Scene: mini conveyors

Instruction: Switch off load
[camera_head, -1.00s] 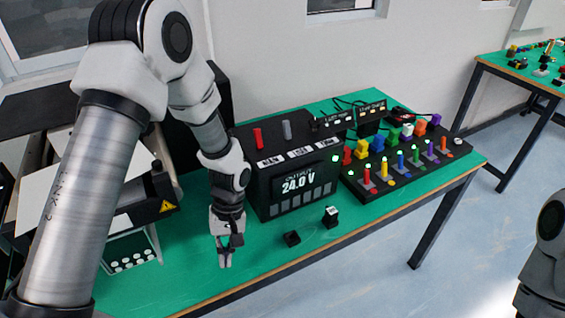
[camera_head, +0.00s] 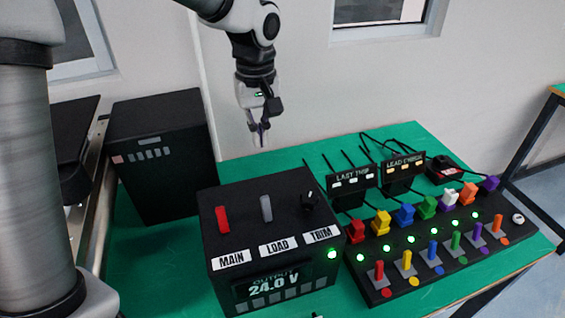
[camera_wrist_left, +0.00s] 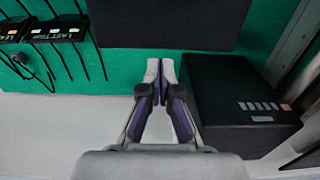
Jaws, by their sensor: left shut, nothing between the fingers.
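The black power supply (camera_head: 270,245) stands on the green table, with a display reading "OUTPUT 24.0 V" and a lit green lamp. On its top are a red MAIN lever (camera_head: 222,220), a grey LOAD lever (camera_head: 266,209) and a black TRIM knob (camera_head: 309,203). Both levers look upright. My left gripper (camera_head: 262,138) is shut and empty, pointing down above and behind the supply, apart from the levers. In the left wrist view its fingertips (camera_wrist_left: 160,68) meet below a dark surface, probably the supply; the LOAD lever is not visible there. My right gripper is out of view.
A switch board (camera_head: 440,250) with colored levers and several lit green lamps lies to the right. "LAST TRIP" (camera_head: 353,180) and second (camera_head: 403,166) panels with cables stand behind it. A tall black box (camera_head: 165,165) stands left of the supply.

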